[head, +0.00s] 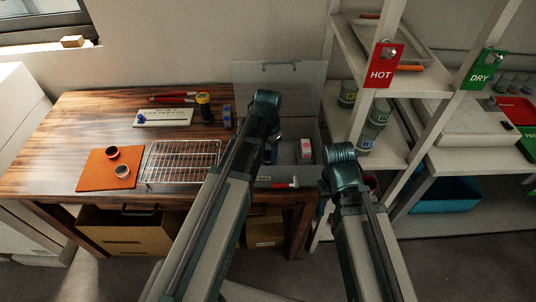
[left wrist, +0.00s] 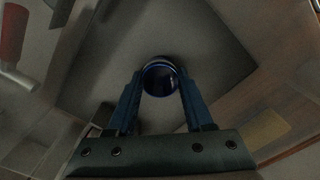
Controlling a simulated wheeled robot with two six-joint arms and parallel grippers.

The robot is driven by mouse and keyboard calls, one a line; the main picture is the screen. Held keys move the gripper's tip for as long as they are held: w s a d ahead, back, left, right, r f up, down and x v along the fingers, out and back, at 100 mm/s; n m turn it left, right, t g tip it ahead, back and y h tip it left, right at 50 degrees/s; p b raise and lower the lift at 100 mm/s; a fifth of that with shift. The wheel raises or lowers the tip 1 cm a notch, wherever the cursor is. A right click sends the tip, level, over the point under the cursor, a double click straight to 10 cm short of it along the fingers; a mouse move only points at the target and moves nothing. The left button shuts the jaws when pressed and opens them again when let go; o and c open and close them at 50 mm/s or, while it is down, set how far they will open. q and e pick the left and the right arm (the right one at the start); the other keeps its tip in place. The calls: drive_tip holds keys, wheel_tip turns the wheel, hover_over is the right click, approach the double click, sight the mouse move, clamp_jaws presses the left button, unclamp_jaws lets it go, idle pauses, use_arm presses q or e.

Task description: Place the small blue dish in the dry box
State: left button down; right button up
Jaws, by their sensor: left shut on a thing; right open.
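The small blue dish (left wrist: 160,78) is between the fingertips of my left gripper (left wrist: 160,88) in the left wrist view. Its round rim faces the camera. In the head view my left gripper (head: 271,150) reaches down into the open dry box (head: 272,183), and the arm hides much of the box. The grey box floor (left wrist: 205,45) shows behind the dish; whether the dish touches it I cannot tell. My right arm is bent right of the box, its gripper fingers mostly hidden behind the wrist.
The box's clear lid (head: 300,85) stands open at the back. A pink-and-white item (head: 306,148) is inside at right. Left of the box are a wire rack (head: 180,160) and an orange mat (head: 95,181) with two small dishes. Shelves (head: 385,150) stand at right.

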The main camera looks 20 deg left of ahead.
use_arm(q)
drive_tip(key=shift+c, duration=1.4)
unclamp_jaws()
wheel_tip(320, 180, up, 12)
drive_tip(key=p, duration=1.3)
drive_tip(key=s+d+n, duration=0.1)
drive_tip(key=s+d, duration=0.4)
drive_tip(key=s, duration=0.2)
drive_tip(key=s+d+n+y, duration=0.1)
drive_tip(key=s+d, duration=0.4)
drive_tip(key=s, duration=0.3)
drive_tip(key=shift+d+r+b, duration=0.15)
drive_tip(key=shift+d+b, duration=0.15)
drive_tip(key=shift+d, duration=0.05)
